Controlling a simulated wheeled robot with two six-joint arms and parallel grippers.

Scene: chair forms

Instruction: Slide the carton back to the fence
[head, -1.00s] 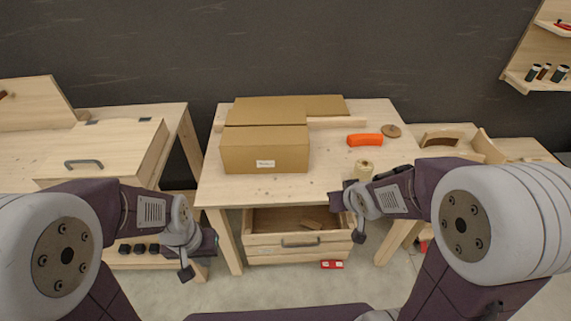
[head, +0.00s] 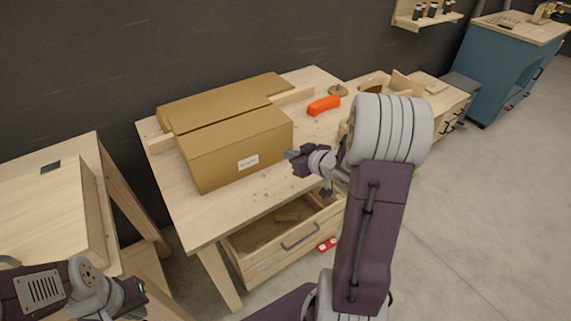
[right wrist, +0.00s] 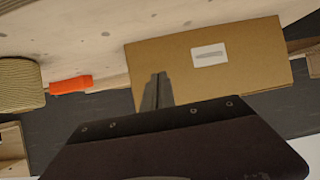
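The brown carton (head: 238,152) stands on the wooden table with a white label on its front. It also shows upside down in the right wrist view (right wrist: 225,65). The fence, a low pale wooden strip, shows at the carton's left end (head: 161,143) and right end (head: 293,97); the carton hides its middle, so I cannot tell whether they touch. My right gripper (head: 293,156) is beside the carton's front right corner; its fingers (right wrist: 157,92) look shut and empty, contact unclear. My left gripper (head: 135,292) is low at the left, away from the carton, its fingers unclear.
An orange object (head: 323,105) and a round wooden piece (head: 338,90) are to the right on the table (head: 205,222). An open drawer (head: 285,238) juts out below the front edge. Another bench (head: 45,200) stands left.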

